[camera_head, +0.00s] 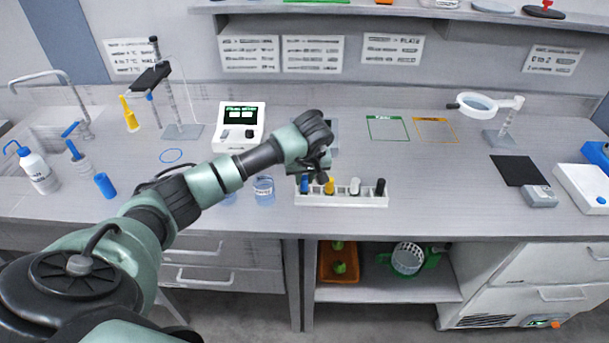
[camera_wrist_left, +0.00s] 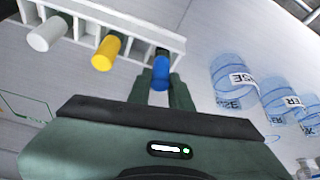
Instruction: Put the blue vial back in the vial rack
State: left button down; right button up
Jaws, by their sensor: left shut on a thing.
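The white vial rack (camera_head: 345,201) stands on the bench near its front edge. It holds a yellow-capped vial (camera_head: 329,186), a white one (camera_head: 355,186) and a black one (camera_head: 380,187). The blue vial (camera_head: 304,185) is upright at the rack's left end; it also shows in the left wrist view (camera_wrist_left: 161,72). My left gripper (camera_wrist_left: 160,92) is shut on the blue vial, and in the head view it hangs over the rack's left end. The vial's lower part is hidden, so I cannot tell how deep it sits in the end slot. My right gripper is not in view.
Blue-tinted beakers (camera_head: 263,189) stand just left of the rack. A white instrument (camera_head: 240,126) with a dark screen is behind my left arm. Green (camera_head: 388,128) and orange (camera_head: 436,131) outlined squares mark the bench behind the rack.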

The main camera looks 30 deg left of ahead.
pick_arm(q)
jog(key=shift+f, duration=0.25)
jog(key=c, duration=1.3)
grip_release()
